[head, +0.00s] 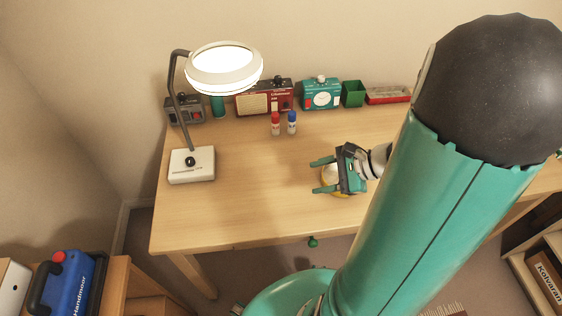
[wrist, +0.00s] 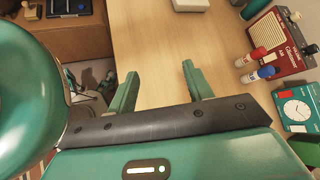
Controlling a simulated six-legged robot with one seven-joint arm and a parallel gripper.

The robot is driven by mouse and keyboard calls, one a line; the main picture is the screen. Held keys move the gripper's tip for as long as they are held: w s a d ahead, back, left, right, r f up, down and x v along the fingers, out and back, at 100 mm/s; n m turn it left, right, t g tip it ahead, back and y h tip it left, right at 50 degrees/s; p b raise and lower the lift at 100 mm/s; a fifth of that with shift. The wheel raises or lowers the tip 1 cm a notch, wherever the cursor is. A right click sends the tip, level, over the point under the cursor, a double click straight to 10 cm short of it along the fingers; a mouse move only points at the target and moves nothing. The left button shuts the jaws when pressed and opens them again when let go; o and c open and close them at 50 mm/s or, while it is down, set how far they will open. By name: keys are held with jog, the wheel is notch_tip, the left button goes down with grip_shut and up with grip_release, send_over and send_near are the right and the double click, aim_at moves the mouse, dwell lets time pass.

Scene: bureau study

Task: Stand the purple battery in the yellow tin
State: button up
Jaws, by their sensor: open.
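My gripper (head: 322,176) is over the right part of the desk in the head view, its two green fingers apart and pointing left. In the wrist view the fingers (wrist: 160,73) are also spread, with only bare desk visible between them. I cannot make out a purple battery in either view.
Red-capped (head: 276,124) and blue-capped (head: 292,123) bottles stand mid-desk. A lamp base (head: 191,165) is at left; the front-left desk is clear.

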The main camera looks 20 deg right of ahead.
jog(key=s+a+r+n+h, duration=0.2)
jog(key=a+r+n+h, duration=0.2)
jog(key=a+r+n, duration=0.2)
jog(key=s+a+r+n+g+h, duration=0.1)
jog(key=s+a+r+n+h, duration=0.1)
jog(key=a+r+n+h, duration=0.2)
jog(key=a+r+n, duration=0.3)
jog(key=r+n, duration=0.3)
jog(key=n, duration=0.4)
jog(key=shift+a+r, duration=0.15)
jog(key=shift+r, duration=0.1)
jog(key=shift+s, duration=0.15)
